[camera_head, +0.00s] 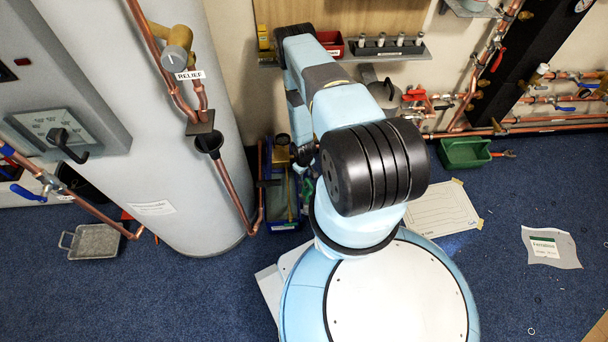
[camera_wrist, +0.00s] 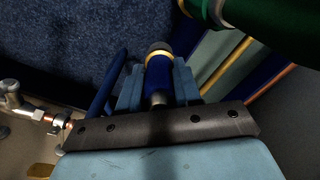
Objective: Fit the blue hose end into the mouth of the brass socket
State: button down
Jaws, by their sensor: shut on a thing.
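In the wrist view my gripper (camera_wrist: 158,80) is shut on the blue hose end (camera_wrist: 158,72), which sits between its two pale blue fingers. The hose end has a dark, rounded tip with a metallic band, pointing away from the wrist. A strand of blue hose (camera_wrist: 108,82) runs beside the left finger. In the head view a small brass-coloured piece (camera_head: 282,139) shows left of my arm. The arm hides the hose end there.
A large pale tank (camera_head: 150,100) with copper pipes stands left of my arm. A blue tray (camera_head: 285,222) holding things lies beside it. A wall shelf (camera_head: 350,58) and a green bin (camera_head: 465,152) are on the right.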

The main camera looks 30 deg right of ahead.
jog(key=c, duration=0.7)
grip_release()
notch_tip(320, 180, up, 14)
jog(key=shift+f, duration=0.15)
dwell(0.5)
